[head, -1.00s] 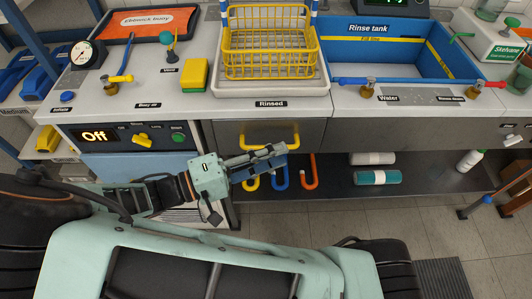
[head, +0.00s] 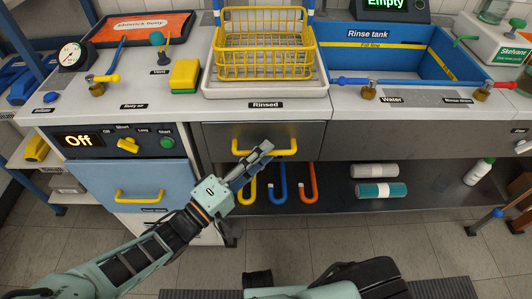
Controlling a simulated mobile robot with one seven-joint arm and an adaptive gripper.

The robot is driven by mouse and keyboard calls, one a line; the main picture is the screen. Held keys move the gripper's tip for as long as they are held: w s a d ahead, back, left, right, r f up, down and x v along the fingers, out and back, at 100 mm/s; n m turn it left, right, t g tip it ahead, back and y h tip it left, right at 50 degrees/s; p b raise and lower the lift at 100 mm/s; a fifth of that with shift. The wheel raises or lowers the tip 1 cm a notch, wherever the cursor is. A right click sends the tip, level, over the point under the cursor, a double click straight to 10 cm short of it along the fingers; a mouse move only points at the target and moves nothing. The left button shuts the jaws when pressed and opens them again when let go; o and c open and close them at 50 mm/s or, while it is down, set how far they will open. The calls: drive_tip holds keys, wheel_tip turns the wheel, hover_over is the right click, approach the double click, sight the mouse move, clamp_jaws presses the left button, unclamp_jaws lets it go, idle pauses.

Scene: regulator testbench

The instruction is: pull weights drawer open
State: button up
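A dark grey drawer (head: 222,140) with a yellow bar handle (head: 243,153) is under the counter, below the "Rinsed" label. Its front looks shut. A blue drawer (head: 90,180) with its own yellow handle (head: 140,195) is to its left; the small label below that handle is unreadable. No label naming weights can be read on either. My gripper (head: 262,153) reaches up from the lower left, its fingers at the right part of the grey drawer's handle and overlapping it. I cannot tell whether they touch it or how far apart they are.
Yellow, blue and orange hooks (head: 308,183) hang below the grey drawer, close to my gripper. A lower shelf (head: 335,198) holds two rolls (head: 381,190) and a white bottle (head: 480,171). A yellow basket (head: 265,55) stands on the counter above.

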drive_tip(key=shift+x, duration=0.8)
clamp_jaws()
